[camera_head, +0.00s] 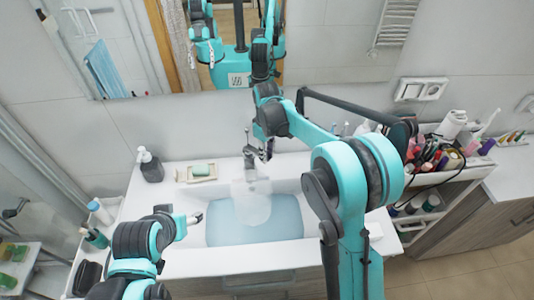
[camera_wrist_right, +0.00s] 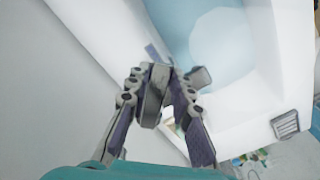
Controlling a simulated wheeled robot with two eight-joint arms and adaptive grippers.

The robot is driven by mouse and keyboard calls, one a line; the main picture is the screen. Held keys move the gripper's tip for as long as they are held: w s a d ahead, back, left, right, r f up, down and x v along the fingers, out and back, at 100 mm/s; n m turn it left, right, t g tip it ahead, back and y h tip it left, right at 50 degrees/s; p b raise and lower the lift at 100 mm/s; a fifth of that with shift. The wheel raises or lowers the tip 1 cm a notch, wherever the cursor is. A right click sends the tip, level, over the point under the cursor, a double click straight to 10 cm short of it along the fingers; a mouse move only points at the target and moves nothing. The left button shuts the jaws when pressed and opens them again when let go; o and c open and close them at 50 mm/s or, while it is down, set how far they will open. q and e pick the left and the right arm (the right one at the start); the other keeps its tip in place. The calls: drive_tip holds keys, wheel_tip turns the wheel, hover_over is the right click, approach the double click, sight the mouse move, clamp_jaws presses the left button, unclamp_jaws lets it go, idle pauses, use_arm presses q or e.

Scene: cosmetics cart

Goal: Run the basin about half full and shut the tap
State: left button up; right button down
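The white basin (camera_head: 197,232) holds a sheet of pale blue water (camera_head: 262,224); the water and white rim also show in the right wrist view (camera_wrist_right: 180,25). The tap (camera_head: 251,172) stands at the basin's back edge. A pale, translucent round patch (camera_head: 250,203) lies below its spout, like running water. My right gripper (camera_head: 259,150) is at the top of the tap. In the right wrist view (camera_wrist_right: 163,75), its fingers are apart with a grey metal tap part between them; contact is unclear. My left gripper (camera_head: 194,218) is over the basin's left rim, its opening unclear.
A dark soap bottle (camera_head: 151,169) and a soap dish (camera_head: 196,173) stand left of the tap. A crowded cosmetics cart (camera_head: 440,208) stands at the right. A mirror (camera_head: 300,45) hangs behind. My right arm hides part of the basin's right side.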

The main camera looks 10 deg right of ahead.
drive_tip(key=shift+w+a+r+g+h+p, duration=0.2)
drive_tip(key=shift+r+g+h+p, duration=0.1)
drive_tip(key=shift+r+g+h, duration=0.15)
drive_tip(key=shift+w+a+r+g+h+p, duration=0.1)
drive_tip(key=shift+w+r+g+h+p, duration=0.1)
drive_tip(key=shift+r+g+h+p, duration=0.25)
drive_tip(key=shift+w+a+r+g+h, duration=0.25)
drive_tip(key=shift+w+r+g+h, duration=0.05)
drive_tip(key=shift+r+g+h, duration=0.35)
drive_tip(key=c, duration=1.3)
unclamp_jaws()
wheel_tip(320, 180, up, 10)
drive_tip(key=shift+w+d, duration=0.1)
